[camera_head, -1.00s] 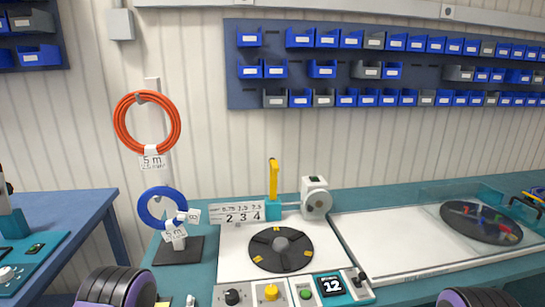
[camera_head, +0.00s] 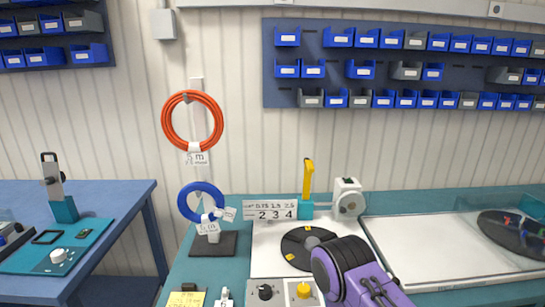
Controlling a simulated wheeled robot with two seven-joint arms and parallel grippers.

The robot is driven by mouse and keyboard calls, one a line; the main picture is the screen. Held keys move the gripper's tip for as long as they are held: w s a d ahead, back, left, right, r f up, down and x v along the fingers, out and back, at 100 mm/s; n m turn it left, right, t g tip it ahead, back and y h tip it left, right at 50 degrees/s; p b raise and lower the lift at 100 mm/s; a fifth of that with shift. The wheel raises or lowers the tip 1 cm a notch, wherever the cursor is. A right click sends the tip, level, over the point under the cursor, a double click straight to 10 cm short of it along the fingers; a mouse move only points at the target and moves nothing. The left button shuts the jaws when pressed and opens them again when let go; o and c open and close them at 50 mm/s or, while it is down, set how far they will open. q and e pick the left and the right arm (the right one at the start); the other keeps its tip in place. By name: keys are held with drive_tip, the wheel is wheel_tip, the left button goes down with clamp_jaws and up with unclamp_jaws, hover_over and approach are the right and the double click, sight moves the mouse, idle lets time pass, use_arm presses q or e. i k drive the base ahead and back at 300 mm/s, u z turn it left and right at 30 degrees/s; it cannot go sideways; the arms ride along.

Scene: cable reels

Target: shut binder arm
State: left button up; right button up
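An upright grey arm (camera_head: 52,177) with a dark top stands raised on a teal base (camera_head: 65,210) at the back of the left table; it looks like the binder arm. A yellow lever (camera_head: 308,178) also stands upright on a teal block (camera_head: 306,210) at the main bench; no label tells which is the binder. Neither gripper shows. A purple and black link of my arm comes in from the bottom right, over the front of the black turntable (camera_head: 296,246) and part of the control panel. Whether either gripper holds anything is hidden.
An orange cable coil (camera_head: 165,130) hangs on the wall post. A blue coil (camera_head: 184,200) hangs on a stand. A white meter unit (camera_head: 347,190) stands behind the turntable. A gap separates the left table (camera_head: 130,205) from the main bench. A teal mat (camera_head: 85,245) holds small items.

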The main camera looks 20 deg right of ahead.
sight(309, 168)
drive_tip(key=i, duration=0.3)
drive_tip(key=z, duration=1)
